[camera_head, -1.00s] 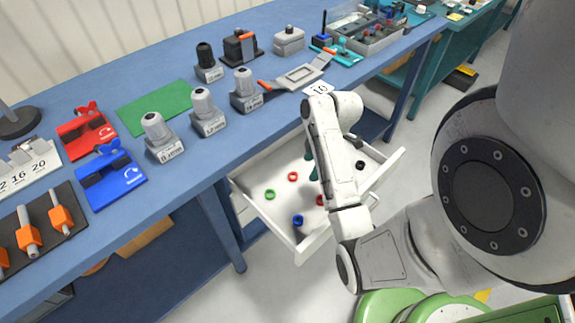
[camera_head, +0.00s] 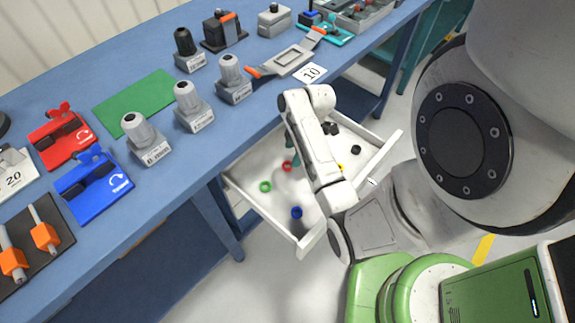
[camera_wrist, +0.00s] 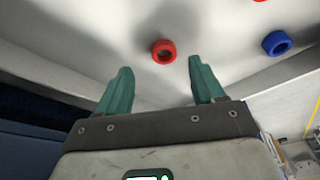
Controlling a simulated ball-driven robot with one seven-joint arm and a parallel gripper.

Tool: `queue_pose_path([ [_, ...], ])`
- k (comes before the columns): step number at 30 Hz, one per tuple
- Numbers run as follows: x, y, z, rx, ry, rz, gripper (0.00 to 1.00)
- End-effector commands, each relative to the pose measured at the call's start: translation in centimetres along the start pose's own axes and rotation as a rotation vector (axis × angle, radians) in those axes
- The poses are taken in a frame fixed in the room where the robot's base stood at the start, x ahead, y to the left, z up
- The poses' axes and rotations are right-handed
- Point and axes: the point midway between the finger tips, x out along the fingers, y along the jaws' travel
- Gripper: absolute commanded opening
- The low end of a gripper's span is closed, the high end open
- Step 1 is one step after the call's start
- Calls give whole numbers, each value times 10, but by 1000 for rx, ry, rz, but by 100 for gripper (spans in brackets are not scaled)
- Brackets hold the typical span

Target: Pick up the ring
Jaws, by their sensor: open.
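Several small coloured rings lie in an open white drawer (camera_head: 262,205). A red ring (camera_head: 287,166) lies toward the drawer's left side; in the wrist view a red ring (camera_wrist: 163,51) lies just beyond and between my fingertips, untouched. A blue ring (camera_head: 296,212) lies near the front; a blue ring also shows right of my fingers in the wrist view (camera_wrist: 277,43). A green ring (camera_head: 265,186) lies at left. A yellow ring (camera_head: 341,168) is partly hidden by my arm. My gripper (camera_wrist: 158,68) is open and empty, its teal fingers pointing into the drawer.
A black ring (camera_head: 356,149) lies at the drawer's right. The drawer walls stand close around my gripper. The blue bench (camera_head: 75,255) above it carries grey holders, a green mat (camera_head: 134,101), a red block (camera_head: 62,138) and a blue block (camera_head: 94,174).

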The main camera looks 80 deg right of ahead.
Motion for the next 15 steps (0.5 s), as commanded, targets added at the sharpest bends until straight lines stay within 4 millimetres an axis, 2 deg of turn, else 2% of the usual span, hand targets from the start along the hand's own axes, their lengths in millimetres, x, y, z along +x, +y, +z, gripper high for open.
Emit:
queue_pose_path([
  [9,42,-5,-3,1,0,-2,68],
  [15,49,-5,-4,0,0,-1,68],
])
